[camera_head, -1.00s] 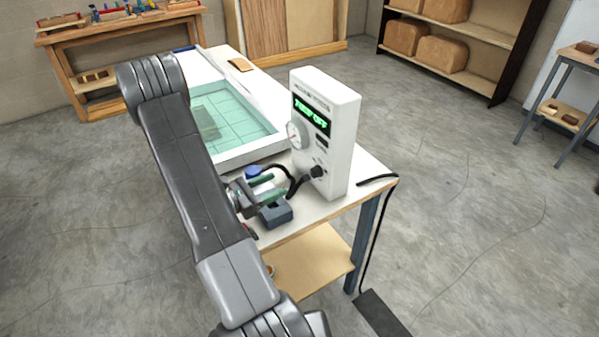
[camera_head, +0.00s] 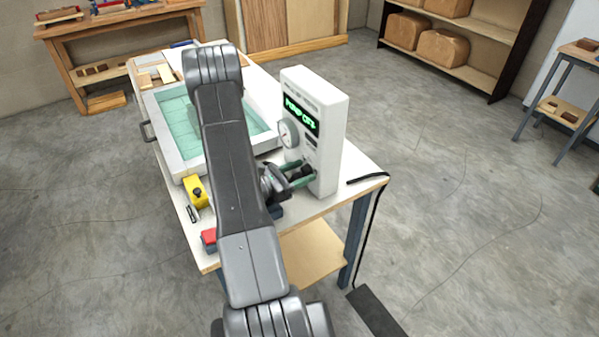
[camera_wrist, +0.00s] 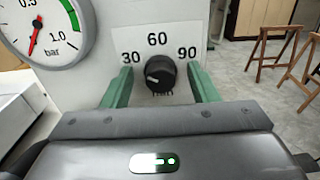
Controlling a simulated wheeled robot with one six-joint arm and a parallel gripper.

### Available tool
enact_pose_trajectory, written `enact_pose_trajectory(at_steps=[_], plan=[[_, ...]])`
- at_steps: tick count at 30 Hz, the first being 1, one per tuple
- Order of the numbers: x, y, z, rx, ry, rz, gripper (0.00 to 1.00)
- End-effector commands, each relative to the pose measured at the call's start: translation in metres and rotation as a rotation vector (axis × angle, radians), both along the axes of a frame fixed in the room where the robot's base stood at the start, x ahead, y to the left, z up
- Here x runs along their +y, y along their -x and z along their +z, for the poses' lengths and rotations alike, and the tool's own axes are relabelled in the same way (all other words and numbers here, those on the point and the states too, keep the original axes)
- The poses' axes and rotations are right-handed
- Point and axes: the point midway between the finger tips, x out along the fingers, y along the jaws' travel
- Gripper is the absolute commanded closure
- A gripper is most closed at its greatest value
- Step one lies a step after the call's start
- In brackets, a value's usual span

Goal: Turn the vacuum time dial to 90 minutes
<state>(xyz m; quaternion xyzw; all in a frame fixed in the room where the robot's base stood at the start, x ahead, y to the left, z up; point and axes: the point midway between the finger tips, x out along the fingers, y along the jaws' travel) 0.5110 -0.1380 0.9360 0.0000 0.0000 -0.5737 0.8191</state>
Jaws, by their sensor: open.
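The black vacuum time dial (camera_wrist: 159,74) sits on the white panel of the control box (camera_head: 322,115), under the marks 30, 60 and 90. Its white pointer line points to the left, toward the 30 side. My gripper (camera_wrist: 159,85) has its two green fingers apart, one on each side of the dial, with visible gaps to it. In the head view my gripper (camera_head: 300,172) reaches the lower front of the box, and the dial is mostly hidden between the fingers there. The box display (camera_head: 301,115) shows green text that appears to read PUMP OFF.
A round gauge (camera_wrist: 44,30) is above left of the dial, its red needle low on the scale. The framed teal press bed (camera_head: 176,168), a yellow tool (camera_head: 196,191) and a red-topped block (camera_head: 209,237) share the table (camera_head: 359,166). A black cable (camera_head: 368,179) runs off the table's right edge.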

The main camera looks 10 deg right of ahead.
Motion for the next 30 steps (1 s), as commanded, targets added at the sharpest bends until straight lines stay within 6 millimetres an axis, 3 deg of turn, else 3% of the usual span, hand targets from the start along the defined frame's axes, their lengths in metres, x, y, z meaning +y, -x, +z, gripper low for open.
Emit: enact_pose_trajectory(at_steps=[2, 8, 17, 30], plan=[[0.0001, 0.0, 0.0, 0.0, 0.0, 0.0, 0.5], [0.0002, 0.0001, 0.0, 0.0, 0.0, 0.0, 0.89], [0.0002, 0.0001, -0.0029, -0.034, -0.011, 0.0, 0.89], [-0.0002, 0.0012, -0.007, -0.284, -0.102, 0.0, 0.89]])
